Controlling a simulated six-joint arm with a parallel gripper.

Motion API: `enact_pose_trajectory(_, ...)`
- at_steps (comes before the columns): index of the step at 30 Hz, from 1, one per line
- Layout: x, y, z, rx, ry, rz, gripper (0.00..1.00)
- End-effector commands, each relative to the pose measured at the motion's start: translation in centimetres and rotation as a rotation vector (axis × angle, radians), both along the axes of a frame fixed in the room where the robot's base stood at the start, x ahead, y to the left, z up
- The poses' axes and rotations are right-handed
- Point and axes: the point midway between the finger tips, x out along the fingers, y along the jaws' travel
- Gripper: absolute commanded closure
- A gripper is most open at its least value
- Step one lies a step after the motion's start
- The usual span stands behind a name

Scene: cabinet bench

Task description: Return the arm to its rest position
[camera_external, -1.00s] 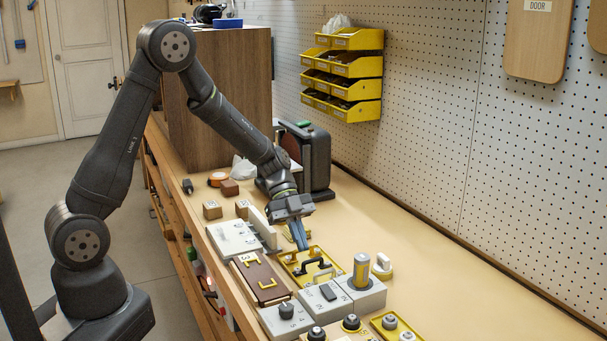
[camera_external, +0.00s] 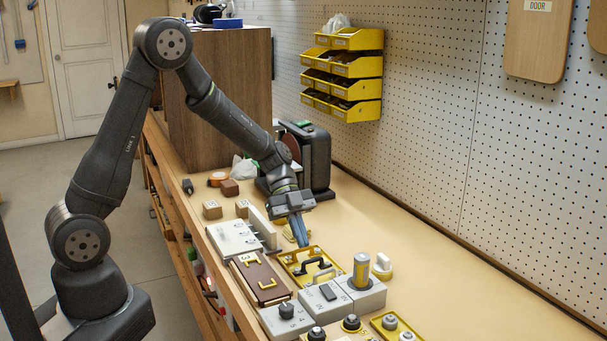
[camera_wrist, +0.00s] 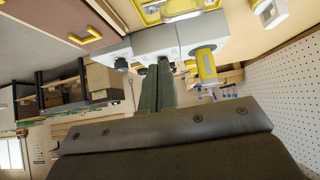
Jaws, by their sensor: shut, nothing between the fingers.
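My gripper (camera_external: 302,232) is shut and empty in the external view. Its blue-grey fingers point down above the back end of the yellow tray with handles (camera_external: 312,266), apart from the bench top as far as I can tell. In the wrist view the closed fingers (camera_wrist: 157,88) show at the middle. My arm bends up from its base at the left and reaches down over the bench (camera_external: 420,258).
Below and around my gripper are a white panel (camera_external: 234,238), a brown box with yellow handles (camera_external: 260,278), and a grey block with a yellow-banded cylinder (camera_external: 361,272). A wooden cabinet (camera_external: 222,100) stands behind the arm.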

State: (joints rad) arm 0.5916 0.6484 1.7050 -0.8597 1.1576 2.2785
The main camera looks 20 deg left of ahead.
Motion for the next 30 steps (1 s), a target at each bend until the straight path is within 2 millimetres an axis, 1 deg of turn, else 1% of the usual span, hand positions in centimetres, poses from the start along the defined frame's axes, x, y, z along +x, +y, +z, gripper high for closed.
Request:
enact_pose_trajectory(1,0.7,0.6,0.9,-0.004,-0.003,0.004,1.0)
enact_pose_trajectory(8,3.0,2.9,4.1,-0.001,-0.004,0.004,1.0)
enact_pose_trajectory(9,3.1,2.3,3.8,0.031,-0.022,-0.011,1.0)
enact_pose_trajectory(16,5.1,0.5,3.9,0.167,-0.131,-0.028,1.0)
enact_pose_trajectory(23,7.4,-1.6,4.6,0.279,-0.26,-0.02,1.0)
enact_pose_trajectory(28,9.2,-3.4,5.6,0.343,-0.367,0.0,1.0)
enact_pose_trajectory(30,8.8,-3.5,3.8,0.348,-0.358,0.002,1.0)
